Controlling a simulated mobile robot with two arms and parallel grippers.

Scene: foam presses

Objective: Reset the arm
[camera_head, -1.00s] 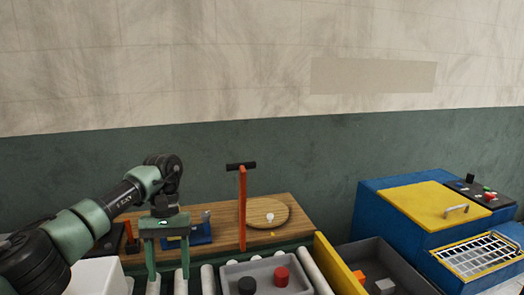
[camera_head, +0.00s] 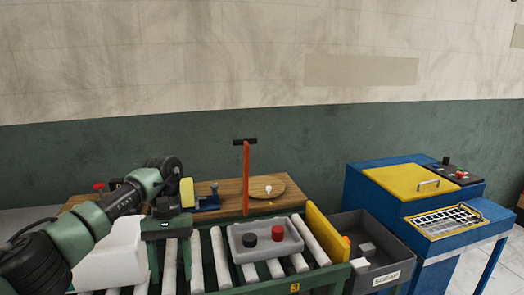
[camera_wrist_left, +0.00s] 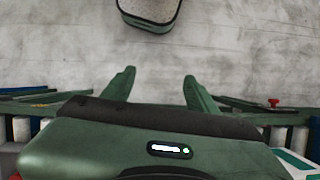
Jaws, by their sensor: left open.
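My left arm comes in from the left in the head view. My left gripper (camera_head: 171,268) points down over the left part of the roller conveyor, with its two fingers apart. In the left wrist view the open fingers (camera_wrist_left: 159,75) have nothing between them, with pale floor behind. The gripper is left of a grey tray (camera_head: 236,246) and apart from it. My right gripper is not in view.
The tray on the conveyor rollers (camera_head: 196,262) holds a black knob (camera_head: 250,240) and a red knob (camera_head: 278,233). A white box (camera_head: 110,258) stands left of the gripper. A red lever (camera_head: 246,180), a dark bin (camera_head: 376,284) and a blue machine (camera_head: 372,205) stand farther right.

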